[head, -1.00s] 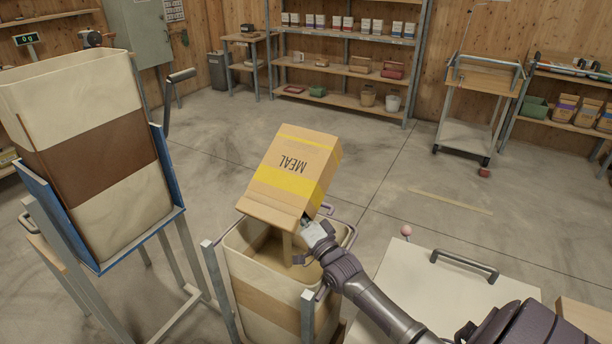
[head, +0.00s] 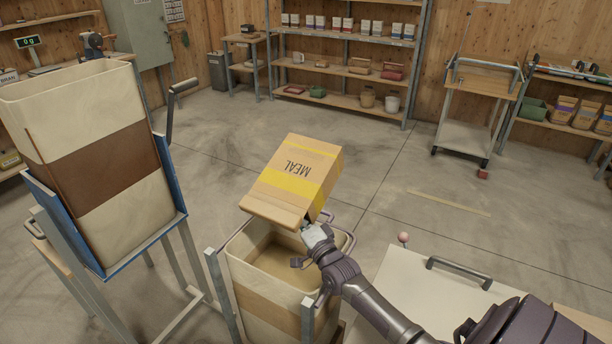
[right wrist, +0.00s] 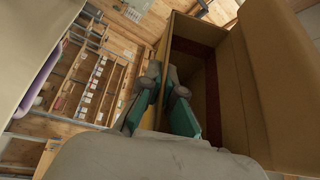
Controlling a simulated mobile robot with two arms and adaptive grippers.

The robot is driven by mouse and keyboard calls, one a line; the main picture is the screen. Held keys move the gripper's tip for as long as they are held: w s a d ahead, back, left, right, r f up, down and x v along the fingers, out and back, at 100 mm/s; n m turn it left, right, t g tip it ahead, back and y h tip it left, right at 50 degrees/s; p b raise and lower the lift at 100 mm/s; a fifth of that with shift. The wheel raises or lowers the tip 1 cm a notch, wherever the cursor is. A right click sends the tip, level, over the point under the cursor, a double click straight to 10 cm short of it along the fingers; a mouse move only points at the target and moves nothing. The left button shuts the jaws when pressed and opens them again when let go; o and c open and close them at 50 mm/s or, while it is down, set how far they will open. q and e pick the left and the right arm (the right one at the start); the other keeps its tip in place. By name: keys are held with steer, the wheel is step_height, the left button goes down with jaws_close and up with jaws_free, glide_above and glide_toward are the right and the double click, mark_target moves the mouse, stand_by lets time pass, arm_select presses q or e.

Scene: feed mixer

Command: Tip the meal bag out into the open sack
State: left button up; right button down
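The meal bag (head: 296,181), a tan box-like bag with a yellow band and upside-down MEAL lettering, is tilted mouth-down above the open sack (head: 262,307). The cream and tan sack stands upright in a grey frame, with a tan surface visible inside. My right gripper (head: 316,232) is at the bag's lower right side, over the sack's rim. In the right wrist view its fingers (right wrist: 165,100) close on a wall of the bag, and the bag's open, dark inside (right wrist: 200,80) shows beside them. No stream of meal is visible now. My left gripper is not in view.
A tall cream and brown container (head: 92,160) in a blue frame stands at left, close to the sack. A pale lidded surface (head: 440,285) with a handle lies right, under my right arm. A trolley (head: 475,110) and shelves (head: 345,55) stand behind; the middle floor is clear.

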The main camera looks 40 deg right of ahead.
mark_target(294, 194)
step_height(294, 194, up, 3)
steer(key=m+p, duration=0.1)
steer(key=p, duration=0.1)
steer(key=m+g+p, duration=0.1)
steer(key=p, duration=0.2)
steer(key=shift+f+m, duration=0.2)
steer(key=shift+m, duration=0.2)
steer(key=shift+m+g+p, duration=0.4)
steer(key=shift+f, duration=0.1)
steer(key=shift+d, duration=0.1)
step_height(294, 194, up, 4)
steer(key=m+g+p, duration=0.2)
steer(key=m+p, duration=0.2)
steer(key=p, duration=0.4)
steer(key=shift+p, duration=0.4)
steer(key=shift+m+g+p, duration=0.3)
steer(key=shift+f, duration=0.1)
